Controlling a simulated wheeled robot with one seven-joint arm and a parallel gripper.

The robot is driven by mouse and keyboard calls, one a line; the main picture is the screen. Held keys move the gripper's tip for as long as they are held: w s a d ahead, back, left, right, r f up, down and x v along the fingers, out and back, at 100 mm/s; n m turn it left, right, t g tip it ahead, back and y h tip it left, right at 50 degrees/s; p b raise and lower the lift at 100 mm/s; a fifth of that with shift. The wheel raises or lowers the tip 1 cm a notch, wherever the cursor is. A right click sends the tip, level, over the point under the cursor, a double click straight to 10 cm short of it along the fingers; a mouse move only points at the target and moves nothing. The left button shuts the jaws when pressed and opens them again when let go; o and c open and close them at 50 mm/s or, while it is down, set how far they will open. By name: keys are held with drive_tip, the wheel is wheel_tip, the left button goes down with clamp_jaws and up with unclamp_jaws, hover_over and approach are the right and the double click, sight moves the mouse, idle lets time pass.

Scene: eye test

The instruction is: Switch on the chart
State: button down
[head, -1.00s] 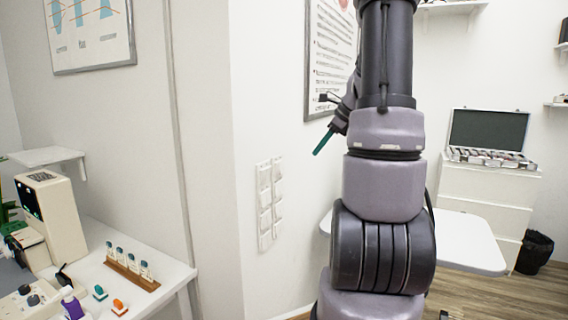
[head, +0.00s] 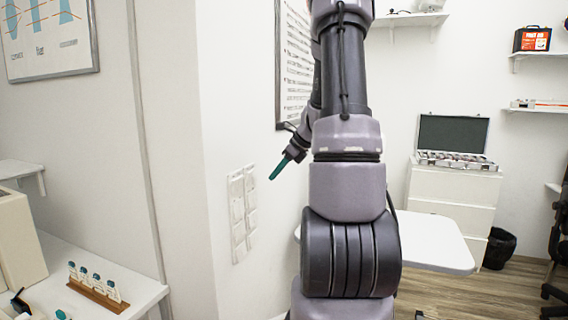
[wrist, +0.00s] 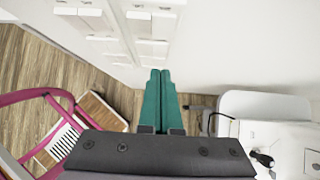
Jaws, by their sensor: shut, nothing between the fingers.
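A white panel of several rocker switches (head: 237,215) is fixed to the wall, left of my arm in the head view. In the wrist view its switches (wrist: 152,48) show at the top, in two columns. My gripper (head: 274,176) has teal fingers, which are shut and empty. It is tilted down and appears up and right of the panel in the head view. In the wrist view the fingertips (wrist: 158,72) lie just below the switches in the picture; contact cannot be told. A framed chart with lines of text (head: 293,70) hangs behind my arm, partly hidden.
A white tabletop (head: 435,245) stands right of my arm. In the wrist view a pink-framed item (wrist: 50,96) is at left. Another wall poster (head: 48,35) hangs upper left.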

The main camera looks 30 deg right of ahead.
sight(255, 179)
drive_tip(key=shift+w+a+f, duration=0.25)
drive_tip(key=shift+w+a, duration=0.25)
drive_tip(key=shift+w, duration=0.15)
drive_tip(key=shift+w+a+f, duration=0.3)
drive_tip(key=shift+w+a, duration=0.2)
drive_tip(key=shift+w, duration=0.15)
drive_tip(key=shift+w+a+f, duration=0.25)
drive_tip(key=shift+w+a, duration=0.25)
drive_tip(key=shift+w, duration=0.15)
drive_tip(key=shift+w+a+f, duration=0.15)
drive_tip(key=shift+w+a, duration=0.05)
drive_tip(key=shift+r, duration=0.85)
